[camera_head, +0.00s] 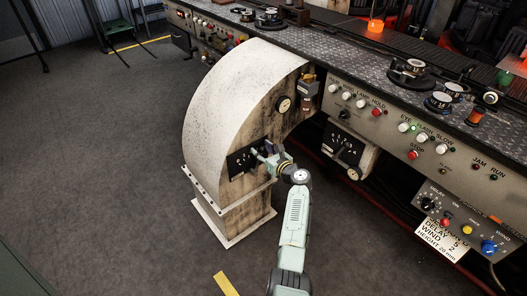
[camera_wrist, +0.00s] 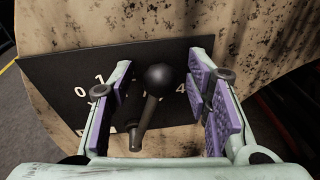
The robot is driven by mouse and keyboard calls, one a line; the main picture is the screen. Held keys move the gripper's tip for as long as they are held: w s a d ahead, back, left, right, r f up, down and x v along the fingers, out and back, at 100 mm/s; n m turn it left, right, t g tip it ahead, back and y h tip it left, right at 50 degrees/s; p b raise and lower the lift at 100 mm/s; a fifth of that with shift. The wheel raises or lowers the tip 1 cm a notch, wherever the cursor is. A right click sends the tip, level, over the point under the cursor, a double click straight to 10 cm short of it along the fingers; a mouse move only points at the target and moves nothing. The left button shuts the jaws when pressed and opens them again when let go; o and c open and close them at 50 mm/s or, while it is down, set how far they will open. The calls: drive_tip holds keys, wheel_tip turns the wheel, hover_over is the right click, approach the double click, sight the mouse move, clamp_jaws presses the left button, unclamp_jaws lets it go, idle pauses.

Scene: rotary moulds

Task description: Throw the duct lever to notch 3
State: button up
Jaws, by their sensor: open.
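The duct lever (camera_wrist: 151,108) has a round black knob and a metal shaft in front of a black numbered plate (camera_wrist: 66,76) in the wrist view. The plate shows 0 and 1 at the left and 4 at the right; the marks between are mostly hidden behind the knob and fingers. The knob stands between the two purple-padded fingers of my gripper (camera_wrist: 160,88), with a gap on each side. In the head view my gripper (camera_head: 264,153) is at the plate (camera_head: 238,162) on the duct's face. I cannot tell which notch the lever stands at.
The pale, stained curved duct housing (camera_head: 222,98) stands on the floor. A round gauge (camera_head: 284,104) sits above the plate. To the right is a control bench with buttons, another lever plate (camera_head: 342,142) and a lower knob panel (camera_head: 459,221).

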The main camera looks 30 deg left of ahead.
drive_tip(key=v, duration=1.2)
